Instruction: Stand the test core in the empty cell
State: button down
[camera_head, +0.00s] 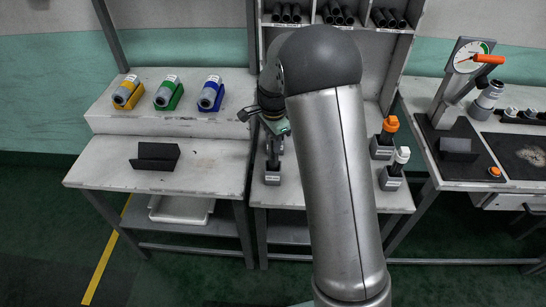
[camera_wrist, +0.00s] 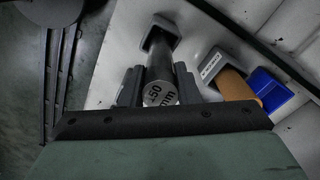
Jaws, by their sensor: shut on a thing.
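My gripper (camera_wrist: 158,86) has its two dark fingers shut on a dark cylinder, the test core (camera_wrist: 160,68), whose near end face reads "450" and "mm". The core's far end meets a grey square block (camera_wrist: 158,32); I cannot tell whether it is fully seated. In the head view my gripper (camera_head: 275,127) is above the left side of the middle bench, partly behind my arm. The dark core (camera_head: 273,161) shows below it, in line with a labelled grey block (camera_head: 272,179). My arm hides part of this bench, so I cannot tell which cell is empty.
Blocks with an orange-topped piece (camera_head: 389,127) and a white-topped piece (camera_head: 401,156) stand right of my arm. A shelf (camera_head: 336,30) of dark tubes is behind. A black cradle (camera_head: 155,157) lies on the left bench. A dial press (camera_head: 465,65) stands at right.

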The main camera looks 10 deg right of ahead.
jog(key=shift+f, duration=2.65)
jog(key=c, duration=1.1)
grip_release()
notch_tip(320, 180, up, 12)
jog(key=shift+f, duration=0.2)
jog(key=shift+s+r, duration=0.15)
jog(key=shift+r, duration=0.2)
jog(key=s+r+n, duration=0.2)
jog(key=s+n, duration=1.2)
jog(key=s, duration=1.7)
jog(key=shift+s+a+n, duration=0.2)
jog(key=shift+a+n, duration=0.2)
